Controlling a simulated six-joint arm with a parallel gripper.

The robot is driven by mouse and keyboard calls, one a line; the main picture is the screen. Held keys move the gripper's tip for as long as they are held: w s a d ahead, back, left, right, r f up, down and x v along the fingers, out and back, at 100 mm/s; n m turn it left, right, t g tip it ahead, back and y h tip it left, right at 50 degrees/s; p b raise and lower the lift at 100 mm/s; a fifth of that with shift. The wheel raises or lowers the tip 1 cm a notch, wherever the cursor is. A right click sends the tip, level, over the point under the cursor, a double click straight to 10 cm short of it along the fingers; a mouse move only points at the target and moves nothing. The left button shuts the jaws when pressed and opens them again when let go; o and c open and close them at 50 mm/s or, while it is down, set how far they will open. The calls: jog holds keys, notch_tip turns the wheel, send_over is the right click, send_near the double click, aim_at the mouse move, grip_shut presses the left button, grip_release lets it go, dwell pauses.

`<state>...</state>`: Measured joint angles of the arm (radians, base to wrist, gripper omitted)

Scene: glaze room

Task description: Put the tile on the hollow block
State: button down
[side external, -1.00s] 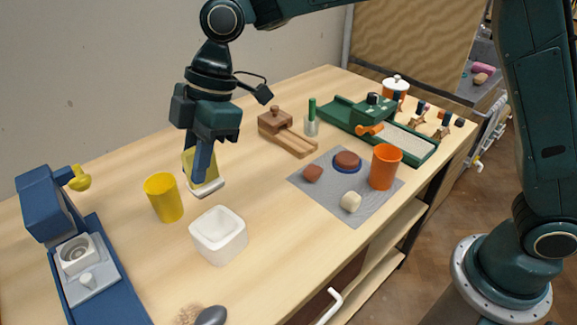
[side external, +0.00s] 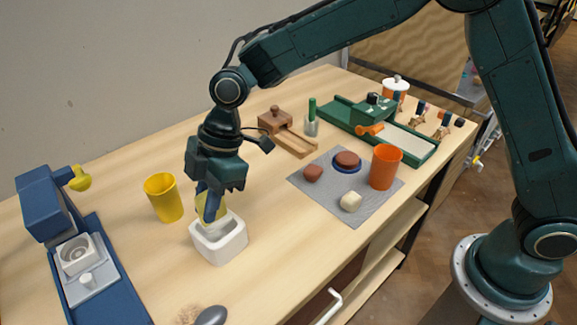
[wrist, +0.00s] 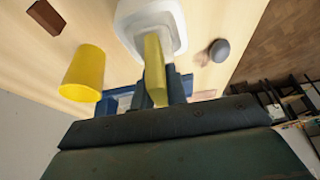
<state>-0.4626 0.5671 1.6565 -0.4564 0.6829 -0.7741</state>
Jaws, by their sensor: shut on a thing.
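My gripper (side external: 211,212) is shut on the tile (side external: 201,207), a thin yellow piece mostly hidden behind the fingers in the side view. The tile also shows in the wrist view (wrist: 154,62), edge-on between the fingers. The hollow block (side external: 222,246) is white and square with an open top. My gripper holds the tile at the block's top opening, toward its back left. I cannot tell whether the tile touches the block. The block's pale rim also shows in the wrist view (wrist: 177,30), just beyond the tile.
A yellow cup (side external: 163,198) stands close to the left of the block. A blue machine (side external: 85,262) is at the far left. A dark grey rounded object (side external: 211,316) lies at the front edge. A grey mat (side external: 320,193) with an orange cup (side external: 385,167) is at right.

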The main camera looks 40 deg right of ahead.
jog(key=shift+f, duration=0.4)
jog(key=shift+f, duration=0.1)
jog(key=c, duration=1.4)
grip_release()
jog(key=v, duration=1.2)
